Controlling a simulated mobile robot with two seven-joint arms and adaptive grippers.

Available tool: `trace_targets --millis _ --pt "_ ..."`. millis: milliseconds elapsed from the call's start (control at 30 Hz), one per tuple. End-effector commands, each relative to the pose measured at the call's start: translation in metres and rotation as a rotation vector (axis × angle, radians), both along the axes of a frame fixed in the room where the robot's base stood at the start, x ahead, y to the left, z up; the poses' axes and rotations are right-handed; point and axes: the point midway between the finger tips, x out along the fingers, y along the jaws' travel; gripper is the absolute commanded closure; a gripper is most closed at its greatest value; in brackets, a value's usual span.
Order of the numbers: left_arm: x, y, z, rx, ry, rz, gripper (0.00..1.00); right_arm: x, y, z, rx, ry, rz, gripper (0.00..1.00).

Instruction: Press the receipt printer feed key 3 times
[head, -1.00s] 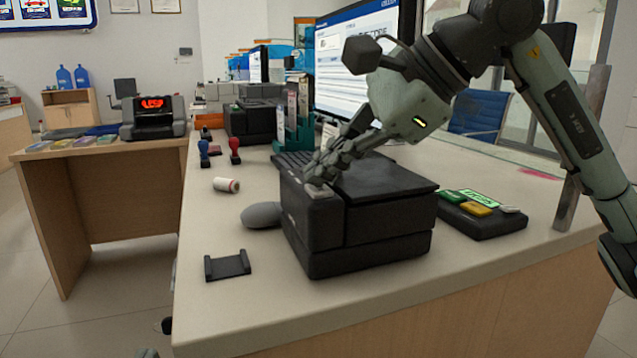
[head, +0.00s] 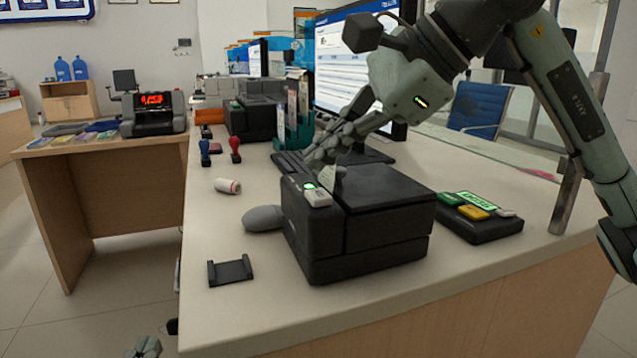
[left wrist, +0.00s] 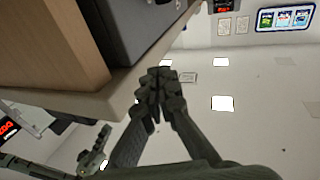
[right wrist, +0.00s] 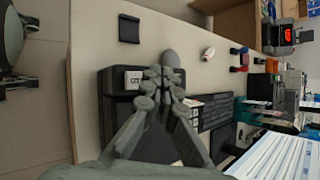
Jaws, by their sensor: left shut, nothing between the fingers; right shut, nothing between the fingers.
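The black receipt printer (head: 375,235) stands on the counter, and it also shows in the right wrist view (right wrist: 117,105). Its pale feed key (head: 318,198) is on the top left front, with a lit green lamp (head: 309,186) beside it. The key also shows in the right wrist view (right wrist: 133,79). A small pale paper slip (head: 328,177) stands up behind the key. My right gripper (head: 317,160) is shut and empty, above and behind the key, apart from it. My left gripper (head: 147,347) is shut and empty, low beside the counter; its fingers fill the left wrist view (left wrist: 156,85).
A grey mouse (head: 263,218), a black holder (head: 230,270) and a white roll (head: 228,186) lie left of the printer. A keypad (head: 480,225) with coloured keys lies right of it. A keyboard (head: 290,163) and monitor (head: 345,65) are behind.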

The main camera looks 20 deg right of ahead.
Motion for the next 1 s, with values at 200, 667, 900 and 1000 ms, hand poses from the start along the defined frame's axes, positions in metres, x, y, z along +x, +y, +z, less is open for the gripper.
trace_targets --millis 200,667,900,1000 --pt "0.000 0.000 0.023 0.000 0.000 0.000 1.00 0.000 0.000 0.028 0.000 0.000 0.000 1.00" --pt "0.000 0.000 0.027 0.000 0.000 0.000 1.00 0.000 0.000 0.033 0.000 0.001 0.001 1.00" --pt "0.000 0.000 0.027 0.000 0.000 0.000 1.00 0.000 0.000 0.033 0.000 0.000 0.000 1.00" --pt "0.000 0.000 0.027 0.000 0.000 0.000 1.00 0.000 0.000 0.033 0.000 0.000 0.000 1.00"
